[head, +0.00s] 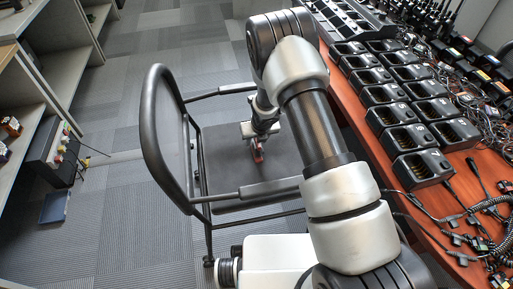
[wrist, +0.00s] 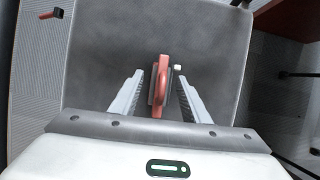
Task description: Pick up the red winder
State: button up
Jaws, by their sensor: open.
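The red winder (wrist: 161,84) lies on the dark grey seat or platform (wrist: 110,60) in the wrist view. My gripper (wrist: 157,88) is open, with one finger on each side of the winder and a visible gap to both. Whether the fingers are at the winder's height I cannot tell. In the head view the red winder (head: 258,154) is small and partly hidden by my gripper (head: 258,146), which points down over the platform (head: 222,160).
A black tubular handle (head: 160,130) rises at the platform's left, with side rails around it. A wooden table (head: 350,105) with several black chargers (head: 418,165) stands at the right. Shelves and a grey box (head: 55,150) are at the left. A small white item (wrist: 177,68) lies beside the winder.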

jog(key=shift+r, duration=0.1)
grip_shut()
